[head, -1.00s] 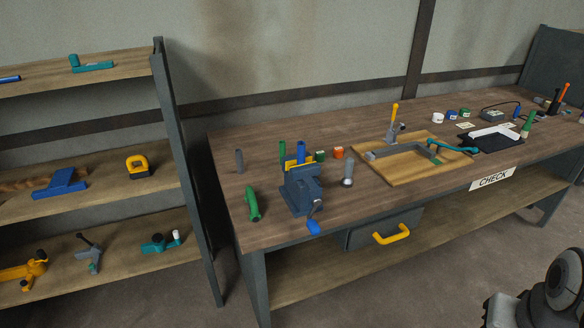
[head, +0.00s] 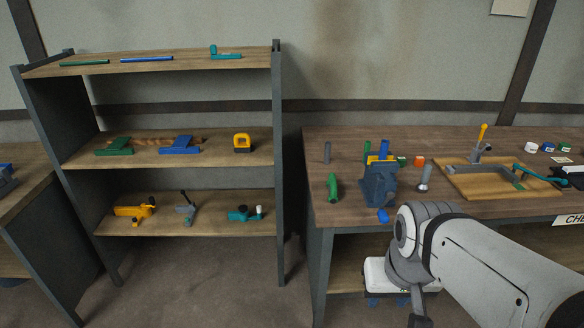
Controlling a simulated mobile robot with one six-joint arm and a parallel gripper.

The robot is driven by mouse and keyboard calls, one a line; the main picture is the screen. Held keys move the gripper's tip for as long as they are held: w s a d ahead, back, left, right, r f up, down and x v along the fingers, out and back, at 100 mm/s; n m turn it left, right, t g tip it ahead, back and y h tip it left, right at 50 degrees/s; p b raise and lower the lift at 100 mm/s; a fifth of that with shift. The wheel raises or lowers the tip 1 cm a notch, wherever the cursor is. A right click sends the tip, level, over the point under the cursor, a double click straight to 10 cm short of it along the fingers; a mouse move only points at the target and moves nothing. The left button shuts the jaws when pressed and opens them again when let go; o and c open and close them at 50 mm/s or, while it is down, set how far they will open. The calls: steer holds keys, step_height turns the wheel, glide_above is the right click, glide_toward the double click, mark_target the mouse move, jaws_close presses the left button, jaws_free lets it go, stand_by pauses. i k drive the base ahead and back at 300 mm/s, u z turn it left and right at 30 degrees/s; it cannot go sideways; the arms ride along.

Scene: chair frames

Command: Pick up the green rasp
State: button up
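A long thin green bar (head: 84,63), which looks like the green rasp, lies flat at the left end of the top shelf. A similar blue bar (head: 147,59) lies to its right. A green-handled tool (head: 333,187) on the workbench is another green object. My gripper (head: 388,302) hangs low in front of the workbench, partly hidden by my arm. Its two blue fingertips show apart, with nothing seen between them. It is far to the right of and below the green bar.
The shelf unit (head: 279,170) also holds a green plane (head: 115,146), a blue plane (head: 180,145) and several clamps. The workbench (head: 310,205) stands to the right with a blue vise (head: 379,186). Another bench (head: 30,160) stands at left. The floor before the shelves is clear.

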mark_target(333, 199)
steer(key=u, duration=0.1)
steer(key=i, duration=1)
steer(key=u, duration=0.05)
